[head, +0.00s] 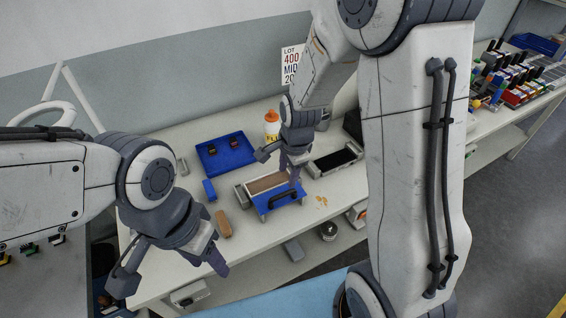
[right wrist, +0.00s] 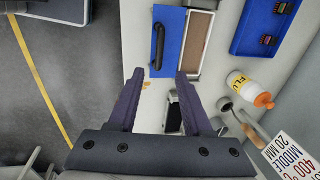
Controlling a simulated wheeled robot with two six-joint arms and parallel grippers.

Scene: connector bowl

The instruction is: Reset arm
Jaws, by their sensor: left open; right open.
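My left gripper (head: 172,262) is at the lower left of the head view, apart from the objects on the bench. It looks empty. My right gripper (head: 277,160) hangs over the bench near the back edge of a box with a blue end and dark handle (head: 284,196). In the right wrist view its two fingers (right wrist: 158,95) are spread with nothing between them. The blue handled part also shows ahead of the fingers in that view (right wrist: 167,42). My right arm hides part of the bench in the head view.
A blue tray (head: 243,158) holds two small dark connectors. A bottle with an orange cap (head: 271,124), a brown block (head: 223,224) and a black-topped container (head: 336,160) stand on the white bench. A sign (head: 291,62) stands behind. Crowded connector racks (head: 515,80) are at right.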

